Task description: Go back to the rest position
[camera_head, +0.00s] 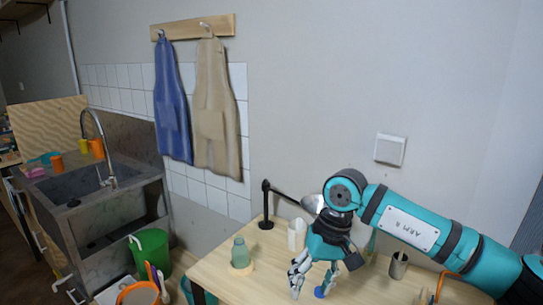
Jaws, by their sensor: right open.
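My right arm comes in from the right over the wooden table (225,268). My right gripper (313,279) points down over the table, with its fingers spread apart. A small blue object (320,292) shows at the table near the right finger; I cannot tell whether the finger touches it. Nothing is visibly held between the fingers. The palm and wrist hide part of the table behind them. My left gripper is not in view.
A green glass bottle (240,253) stands on a round light base left of my gripper. A white bottle (296,234) and a black desk lamp (266,206) stand behind. A metal cup (398,266) stands right. A sink (85,185) and a green bucket (151,250) are left.

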